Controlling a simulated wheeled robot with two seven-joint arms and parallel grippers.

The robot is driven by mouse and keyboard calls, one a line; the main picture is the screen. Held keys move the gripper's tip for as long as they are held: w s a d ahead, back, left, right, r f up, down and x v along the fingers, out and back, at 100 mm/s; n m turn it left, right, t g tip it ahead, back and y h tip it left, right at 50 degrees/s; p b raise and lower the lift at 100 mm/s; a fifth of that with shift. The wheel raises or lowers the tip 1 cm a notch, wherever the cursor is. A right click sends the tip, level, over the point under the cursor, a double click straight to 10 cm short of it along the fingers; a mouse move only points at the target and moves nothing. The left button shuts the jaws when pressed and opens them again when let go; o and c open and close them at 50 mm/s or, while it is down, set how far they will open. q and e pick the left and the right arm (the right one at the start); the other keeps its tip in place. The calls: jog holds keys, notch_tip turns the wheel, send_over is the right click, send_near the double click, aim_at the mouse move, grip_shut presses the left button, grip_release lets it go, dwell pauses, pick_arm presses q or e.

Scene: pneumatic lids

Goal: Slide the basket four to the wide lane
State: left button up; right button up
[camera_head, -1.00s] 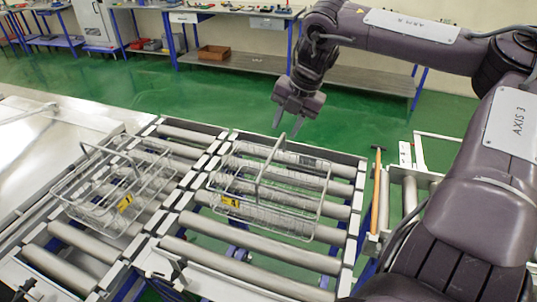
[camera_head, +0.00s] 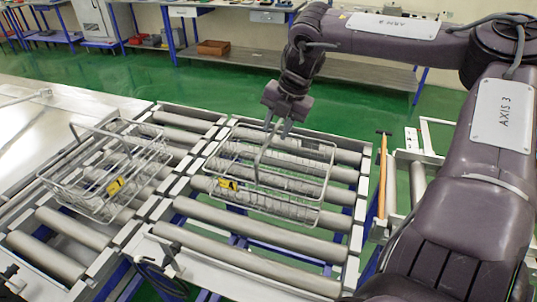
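Two wire baskets stand on the roller conveyor. The left basket (camera_head: 110,172), with a yellow tag (camera_head: 116,186), stands on the left lane, its handle leaning left. The right basket (camera_head: 270,182), with a yellow tag (camera_head: 228,184), stands on the right lane with its handle (camera_head: 262,158) raised. The tag markings are too small to read surely. My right gripper (camera_head: 278,128) points down at the top of the right basket's handle; its fingers look apart, on either side of the bar. I cannot tell whether they touch it. My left gripper is not clearly visible.
Bare rollers (camera_head: 250,235) lie in front of the right basket, and more lie in front of the left one. A rail divides the lanes. A bare metal surface (camera_head: 40,110) is at the left. An orange-brown bar (camera_head: 382,178) stands at the right. Workbenches are behind.

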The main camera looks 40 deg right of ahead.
aim_at(266, 144)
grip_shut()
jog(key=shift+a, duration=0.1)
jog(key=shift+s+a+b, duration=0.1)
jog(key=shift+s+a, duration=0.5)
jog(key=shift+a, duration=0.55)
jog(key=shift+s+a+b, duration=0.15)
jog(key=shift+s+a, duration=0.5)
jog(key=shift+a, duration=0.55)
jog(key=shift+s+a+b, duration=0.1)
jog(key=shift+s+a, duration=0.5)
jog(key=shift+a, duration=0.55)
jog(key=s+a, duration=0.3)
jog(key=a, duration=0.3)
jog(key=shift+s+a, duration=0.2)
grip_release()
jog(key=shift+d+f, duration=0.1)
